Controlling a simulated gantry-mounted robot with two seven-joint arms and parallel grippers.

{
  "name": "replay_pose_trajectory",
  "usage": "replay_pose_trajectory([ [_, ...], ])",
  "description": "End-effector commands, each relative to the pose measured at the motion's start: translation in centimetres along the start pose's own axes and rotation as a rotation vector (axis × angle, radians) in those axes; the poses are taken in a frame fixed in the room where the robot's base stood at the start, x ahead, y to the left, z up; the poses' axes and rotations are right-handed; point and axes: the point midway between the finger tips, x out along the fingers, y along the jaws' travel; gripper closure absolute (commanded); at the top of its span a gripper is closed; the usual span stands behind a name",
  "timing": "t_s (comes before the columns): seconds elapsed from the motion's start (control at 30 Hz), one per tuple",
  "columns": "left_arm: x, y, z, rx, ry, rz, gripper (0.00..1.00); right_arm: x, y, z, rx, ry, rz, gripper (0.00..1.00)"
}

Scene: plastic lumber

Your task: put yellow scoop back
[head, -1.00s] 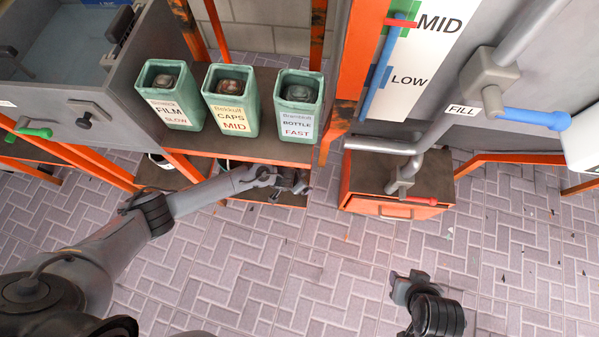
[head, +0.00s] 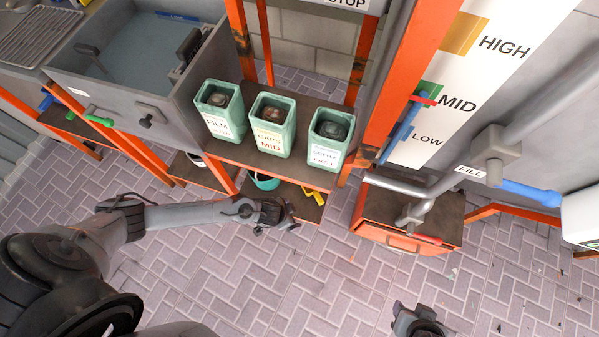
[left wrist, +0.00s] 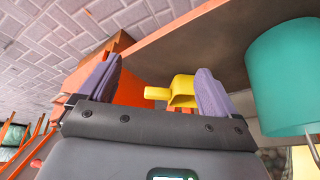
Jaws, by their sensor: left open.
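The yellow scoop (head: 315,195) lies on the low shelf under the bins, near its right end. In the left wrist view the scoop (left wrist: 180,91) shows between my open fingers, its right part overlapped by one finger. My left gripper (head: 283,216) is open and empty, just in front of the low shelf; its fingers (left wrist: 155,88) fill the middle of the wrist view. I cannot tell exactly how far the scoop is from the fingertips. My right gripper (head: 412,317) is at the bottom edge, over the floor, its fingers unclear.
A teal bucket (head: 265,181) stands left of the scoop; it is large in the wrist view (left wrist: 290,80). Three green bins (head: 273,124) stand on the shelf above. An orange-framed box (head: 402,214) with a pipe stands to the right. The brick floor in front is clear.

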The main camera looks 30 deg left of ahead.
Motion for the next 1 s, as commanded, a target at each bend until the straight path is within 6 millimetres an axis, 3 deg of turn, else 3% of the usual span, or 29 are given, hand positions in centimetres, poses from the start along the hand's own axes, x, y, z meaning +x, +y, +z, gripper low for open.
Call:
replay_pose_trajectory([
  [0.2,-0.7,0.6,0.8,0.000,0.004,0.003,0.08,-0.4,0.0,-0.1,0.001,-0.001,0.000,0.57],
  [0.37,-3.0,3.9,-1.9,-0.015,0.041,0.017,0.08,-0.4,0.0,-0.1,0.000,-0.002,0.000,0.57],
  [0.5,-8.3,6.8,-5.8,-0.068,0.079,0.014,0.08,-0.3,0.0,-0.1,-0.002,-0.002,0.000,0.57],
  [0.63,-14.7,6.1,-7.2,-0.152,0.068,-0.016,0.08,-0.3,0.1,0.0,-0.004,-0.003,0.004,0.57],
  [0.8,-21.9,2.9,-5.0,-0.260,-0.004,-0.060,0.08,-0.3,0.3,0.0,-0.009,-0.004,0.009,0.57],
  [1.0,-26.9,0.6,-1.6,-0.327,-0.080,-0.087,0.08,-0.3,0.2,0.0,-0.009,-0.003,0.006,0.57],
])
